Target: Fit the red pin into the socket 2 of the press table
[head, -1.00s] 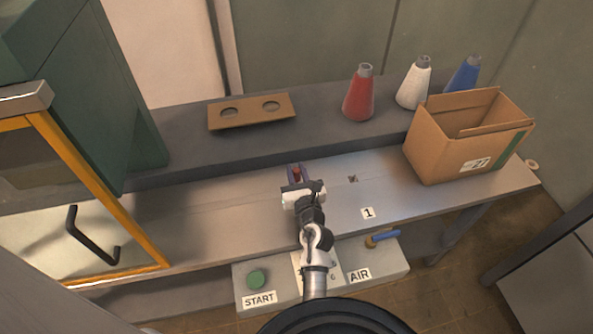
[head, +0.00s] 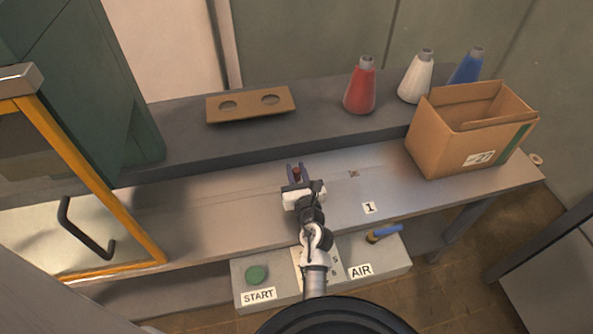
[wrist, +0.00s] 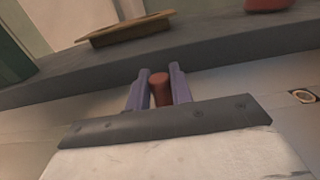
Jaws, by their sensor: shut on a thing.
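The red pin (wrist: 160,88) stands between the two purple fingers of my gripper (wrist: 160,80), which is shut on it. In the head view the pin (head: 296,176) shows only as a small red spot between the fingers (head: 296,170). My gripper is over the middle of the grey press table (head: 215,210). One small square socket (head: 354,174) shows on the table to the right of my gripper, behind the label 1. It also shows at the right edge of the wrist view (wrist: 304,96). No label 2 is readable, and I cannot tell where socket 2 is.
A cardboard box (head: 440,140) stands on the table's right. A brown plate with two holes (head: 250,104) and red (head: 360,88), white (head: 415,80) and blue (head: 467,68) cones stand on the rear ledge. An orange-framed door (head: 90,180) is at left. The START and AIR panel (head: 325,270) is in front.

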